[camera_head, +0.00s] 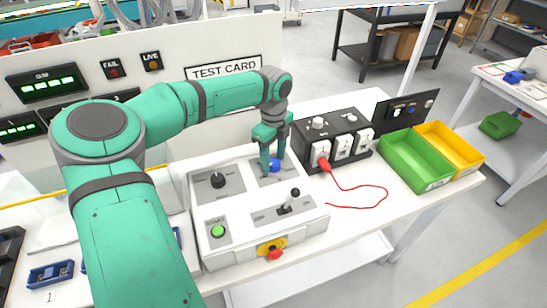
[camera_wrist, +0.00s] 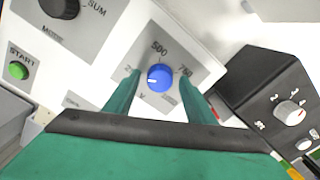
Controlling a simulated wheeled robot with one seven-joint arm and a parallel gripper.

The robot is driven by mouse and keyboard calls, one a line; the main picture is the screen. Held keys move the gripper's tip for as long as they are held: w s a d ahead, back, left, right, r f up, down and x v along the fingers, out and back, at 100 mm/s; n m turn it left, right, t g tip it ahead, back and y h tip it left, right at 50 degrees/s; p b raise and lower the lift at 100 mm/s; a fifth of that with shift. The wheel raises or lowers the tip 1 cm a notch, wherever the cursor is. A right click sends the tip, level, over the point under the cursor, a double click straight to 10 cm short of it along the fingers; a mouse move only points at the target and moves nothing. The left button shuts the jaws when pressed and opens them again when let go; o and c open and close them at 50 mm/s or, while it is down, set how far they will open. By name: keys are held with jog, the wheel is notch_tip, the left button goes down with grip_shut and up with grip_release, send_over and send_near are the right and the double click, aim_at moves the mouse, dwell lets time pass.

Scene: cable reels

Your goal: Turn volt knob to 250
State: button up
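The volt knob is a round blue knob (camera_wrist: 160,77) on a light panel of the white control box. In the wrist view a short white mark shows on its left side. The printed "500" is above it and "750" to its upper right; a label at the left is partly hidden by a finger. The knob also shows in the head view (camera_head: 274,166). My gripper (camera_wrist: 159,80) is open, with one finger on each side of the knob and a gap visible at each side. In the head view my gripper (camera_head: 268,164) points down at the knob.
A black socket unit (camera_head: 345,125) with a red cable (camera_head: 384,186) stands close to the right. A green bin (camera_head: 413,160) is beyond it.

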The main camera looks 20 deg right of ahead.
aim_at(273, 162)
notch_tip(273, 162, up, 11)
dwell(0.6)
jog(key=shift+f, duration=0.15)
